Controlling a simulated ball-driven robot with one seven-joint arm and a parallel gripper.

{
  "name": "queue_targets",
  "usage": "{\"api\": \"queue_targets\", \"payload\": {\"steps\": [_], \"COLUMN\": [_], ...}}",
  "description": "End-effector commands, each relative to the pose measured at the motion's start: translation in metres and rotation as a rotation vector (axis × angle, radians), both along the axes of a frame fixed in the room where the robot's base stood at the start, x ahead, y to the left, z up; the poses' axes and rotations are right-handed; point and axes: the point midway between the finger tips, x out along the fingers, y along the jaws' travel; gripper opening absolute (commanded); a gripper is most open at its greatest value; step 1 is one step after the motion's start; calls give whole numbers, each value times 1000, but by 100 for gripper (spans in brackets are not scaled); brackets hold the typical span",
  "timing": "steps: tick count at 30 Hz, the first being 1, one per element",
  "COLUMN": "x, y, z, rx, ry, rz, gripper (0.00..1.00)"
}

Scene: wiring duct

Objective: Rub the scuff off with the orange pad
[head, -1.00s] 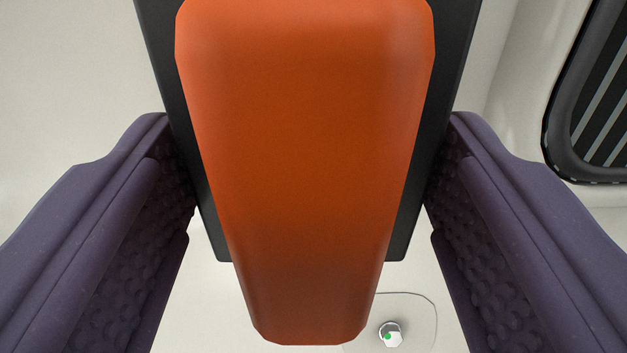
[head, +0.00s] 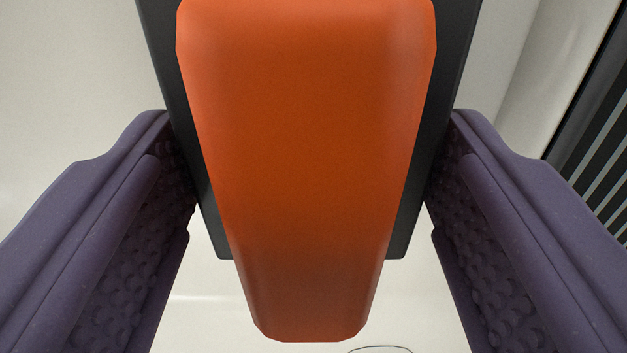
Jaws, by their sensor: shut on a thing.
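The orange pad (head: 308,150) fills the middle of the head view, with a dark grey plate (head: 459,45) behind it. My gripper (head: 312,185) has a purple, bumpy-faced finger on each side. The fingers are shut on the pad's dark plate, which touches both of them. The pad hides much of what lies beyond it. No scuff shows in the parts of the pale surface that I can see.
A pale, smooth wall surface (head: 70,70) spreads behind the gripper. A dark slatted grille (head: 598,150) is at the right edge. A thin dark curved line (head: 380,348) shows at the bottom, below the pad. The left side looks clear.

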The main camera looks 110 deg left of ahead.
Motion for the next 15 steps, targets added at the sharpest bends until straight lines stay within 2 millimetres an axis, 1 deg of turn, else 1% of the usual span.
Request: {"api": "queue_targets", "payload": {"steps": [4, 12, 15], "x": [1, 1, 0], "y": [-4, -4, -2], "z": [1, 2, 7], "rx": [1, 0, 0], "ry": [0, -1, 0], "rz": [1, 1, 1], "gripper": [39, 39, 39]}}
